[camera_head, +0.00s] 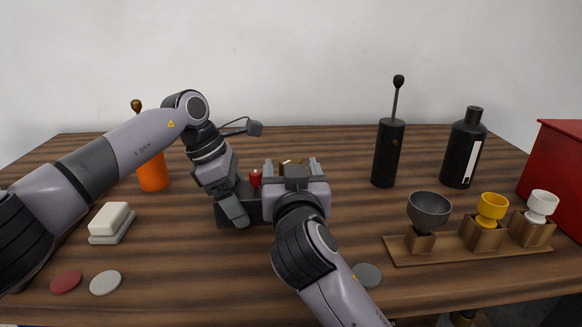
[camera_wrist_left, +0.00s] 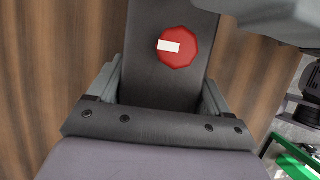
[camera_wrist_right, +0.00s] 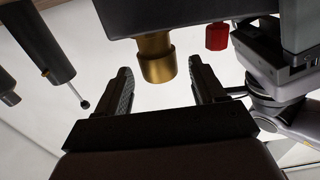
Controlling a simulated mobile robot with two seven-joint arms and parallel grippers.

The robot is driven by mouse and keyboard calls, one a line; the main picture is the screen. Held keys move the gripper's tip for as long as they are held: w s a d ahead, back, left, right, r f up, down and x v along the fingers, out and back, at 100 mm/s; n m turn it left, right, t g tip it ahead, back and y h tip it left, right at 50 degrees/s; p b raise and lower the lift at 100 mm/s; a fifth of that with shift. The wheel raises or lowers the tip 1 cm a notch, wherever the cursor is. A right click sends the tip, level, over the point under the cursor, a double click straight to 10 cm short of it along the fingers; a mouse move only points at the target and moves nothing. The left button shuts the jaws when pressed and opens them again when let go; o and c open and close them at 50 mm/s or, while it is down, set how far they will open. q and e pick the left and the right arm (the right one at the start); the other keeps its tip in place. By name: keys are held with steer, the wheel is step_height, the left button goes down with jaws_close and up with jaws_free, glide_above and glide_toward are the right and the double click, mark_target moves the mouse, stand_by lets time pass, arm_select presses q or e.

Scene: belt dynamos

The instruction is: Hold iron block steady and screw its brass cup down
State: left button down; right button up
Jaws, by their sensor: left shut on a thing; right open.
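The dark iron block (camera_head: 256,213) sits on the table's middle, partly hidden behind my arms. A red knob (camera_head: 255,178) is on it; in the left wrist view the knob (camera_wrist_left: 177,47) has a white mark. My left gripper (camera_head: 236,207) is shut on the block (camera_wrist_left: 160,85), with a finger along each side. The brass cup (camera_wrist_right: 156,58) shows in the right wrist view against the block (camera_wrist_right: 165,14). My right gripper (camera_wrist_right: 161,72) is open, its fingers on either side of the cup with gaps visible. In the head view my right gripper mostly hides the cup.
A wooden stand (camera_head: 405,256) holds grey, yellow and white cups at right. A black grinder (camera_head: 388,155), black bottle (camera_head: 464,150) and red box (camera_head: 557,180) stand beyond. An orange canister (camera_head: 153,175), white block (camera_head: 110,217) and flat discs (camera_head: 106,283) are at left.

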steer(key=s, duration=0.6)
steer(key=shift+s+r, duration=0.1)
steer(key=s+a+r+n+g+y, duration=0.2)
steer(key=a+r+n+y, duration=0.3)
steer(key=n, duration=1.3)
steer(key=d+n+g+h, duration=0.2)
steer(key=d+n+h, duration=0.3)
steer(key=n, duration=1.3)
steer(key=shift+g, duration=0.3)
steer(key=x, duration=1.2)
steer(key=shift+d, duration=0.15)
